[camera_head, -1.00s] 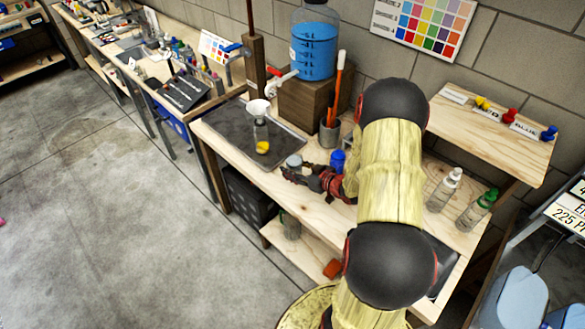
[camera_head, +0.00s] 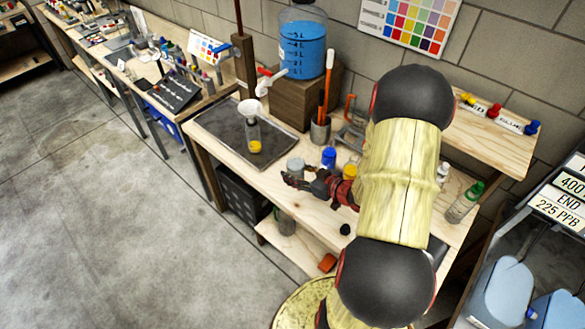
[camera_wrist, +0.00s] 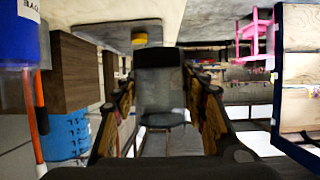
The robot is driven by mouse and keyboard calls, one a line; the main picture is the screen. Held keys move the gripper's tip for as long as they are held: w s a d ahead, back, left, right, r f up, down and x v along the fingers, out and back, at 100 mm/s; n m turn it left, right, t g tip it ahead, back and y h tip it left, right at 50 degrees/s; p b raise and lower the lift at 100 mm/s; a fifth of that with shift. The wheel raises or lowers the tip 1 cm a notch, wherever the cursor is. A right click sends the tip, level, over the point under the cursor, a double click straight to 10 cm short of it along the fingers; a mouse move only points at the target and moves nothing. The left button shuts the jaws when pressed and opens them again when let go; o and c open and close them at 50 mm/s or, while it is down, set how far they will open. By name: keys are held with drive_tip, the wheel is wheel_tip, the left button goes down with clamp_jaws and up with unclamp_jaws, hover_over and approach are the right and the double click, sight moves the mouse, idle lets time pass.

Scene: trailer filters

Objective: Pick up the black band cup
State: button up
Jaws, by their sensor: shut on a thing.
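The black band cup (camera_wrist: 160,80) is dark grey with a paler, see-through lower part in the wrist view. It sits between the two fingers of my gripper (camera_wrist: 160,98), which is shut on it. In the head view the grey cup (camera_head: 295,165) shows at the fingertips of my gripper (camera_head: 297,180), near the front edge of the workbench (camera_head: 262,192). My fingers hide part of it there. I cannot tell whether it touches the bench top.
A blue cup (camera_head: 329,157) and a yellow cup (camera_head: 350,171) stand close behind my gripper. A small black object (camera_head: 345,229) is near the front edge. An orange-handled tool stands in a grey holder (camera_head: 320,133).

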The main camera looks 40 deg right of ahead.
sight(298, 176)
drive_tip(key=shift+s+a+r+p, duration=0.15)
drive_tip(key=shift+s+r, duration=0.15)
drive_tip(key=shift+s, duration=0.3)
drive_tip(key=shift+s+a+r+p, duration=0.2)
drive_tip(key=shift+s+r, duration=0.1)
drive_tip(key=shift+s, duration=0.3)
drive_tip(key=shift+s+a+r+p, duration=0.15)
drive_tip(key=shift+s+r, duration=0.15)
drive_tip(key=shift+s, duration=0.3)
drive_tip(key=shift+s, duration=0.1)
drive_tip(key=shift+a, duration=0.1)
drive_tip(key=w+a+f, duration=0.3)
drive_tip(key=w+a, duration=0.6)
drive_tip(key=a, duration=0.1)
drive_tip(key=w+a+f, duration=0.1)
drive_tip(key=a+f, duration=0.1)
drive_tip(key=a, duration=0.4)
drive_tip(key=w+a+f+m+h+b, duration=0.1)
drive_tip(key=a+f, duration=0.1)
drive_tip(key=a, duration=0.5)
drive_tip(key=shift+w+a+f, duration=0.2)
drive_tip(key=shift+f, duration=0.05)
drive_tip(key=shift+w, duration=0.15)
